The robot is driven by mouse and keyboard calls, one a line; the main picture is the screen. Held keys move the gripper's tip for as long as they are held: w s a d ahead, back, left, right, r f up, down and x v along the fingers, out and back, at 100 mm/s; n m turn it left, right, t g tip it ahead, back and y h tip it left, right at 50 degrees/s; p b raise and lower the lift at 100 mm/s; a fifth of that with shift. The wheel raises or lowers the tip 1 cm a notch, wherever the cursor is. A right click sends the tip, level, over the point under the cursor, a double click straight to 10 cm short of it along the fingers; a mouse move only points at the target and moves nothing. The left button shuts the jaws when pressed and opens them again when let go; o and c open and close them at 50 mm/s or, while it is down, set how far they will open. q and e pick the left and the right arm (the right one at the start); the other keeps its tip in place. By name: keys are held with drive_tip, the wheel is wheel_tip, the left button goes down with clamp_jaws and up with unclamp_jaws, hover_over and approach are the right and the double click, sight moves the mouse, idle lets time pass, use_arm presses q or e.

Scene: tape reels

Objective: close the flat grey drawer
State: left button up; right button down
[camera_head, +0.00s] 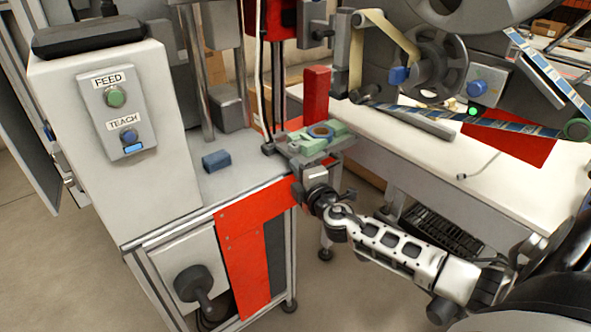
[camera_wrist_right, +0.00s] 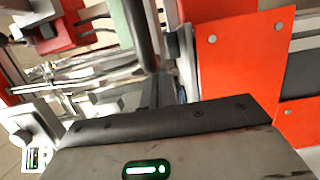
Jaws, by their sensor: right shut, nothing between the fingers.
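The flat grey drawer (camera_head: 343,147) appears to be the thin grey slide at the right corner of the machine table, sticking out past its edge. A pale green holder with a round dark-centred part (camera_head: 320,131) sits on it. My right gripper (camera_head: 299,188) is at the table corner, just below and in front of the slide; it is shut and empty. I cannot tell whether it touches the slide. In the right wrist view the gripper body fills the bottom, beside a red panel (camera_wrist_right: 238,55), and its fingertips are hard to make out. My left gripper is not in view.
A grey control box with FEED and TEACH buttons (camera_head: 113,97) stands on the left of the machine table (camera_head: 238,172). A red post (camera_head: 316,95) rises behind the slide. A white bench (camera_head: 480,185) with tape reels stands right, across a gap.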

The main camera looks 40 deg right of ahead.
drive_tip(key=shift+d+r, duration=0.1)
drive_tip(key=shift+d, duration=0.15)
